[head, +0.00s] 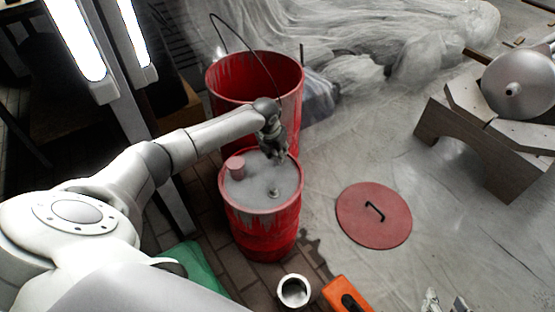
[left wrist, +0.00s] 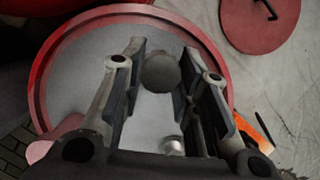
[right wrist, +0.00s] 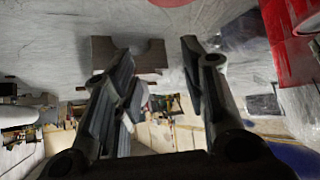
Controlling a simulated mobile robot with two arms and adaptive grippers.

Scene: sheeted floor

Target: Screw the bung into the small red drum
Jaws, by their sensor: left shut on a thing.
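The small red drum (head: 258,232) stands upright with a grey top inside a red rim. A pinkish-red cap (head: 235,167) and a small metal fitting (head: 274,192) are on its top. My left gripper (head: 277,153) is over the far part of the drum top. In the left wrist view its fingers are shut on a dark grey round bung (left wrist: 161,72), seen against the drum top (left wrist: 75,85). Whether the bung touches the top cannot be told. The shiny metal fitting (left wrist: 172,145) shows nearer the wrist. My right gripper (right wrist: 160,75) is open, with nothing between its fingers.
A large open red drum (head: 255,75) with a wire handle stands behind. A round red lid (head: 374,225) lies on the sheet to the right. A small metal can (head: 293,291) and an orange object (head: 346,296) are in front. A cradle (head: 480,145) stands at right.

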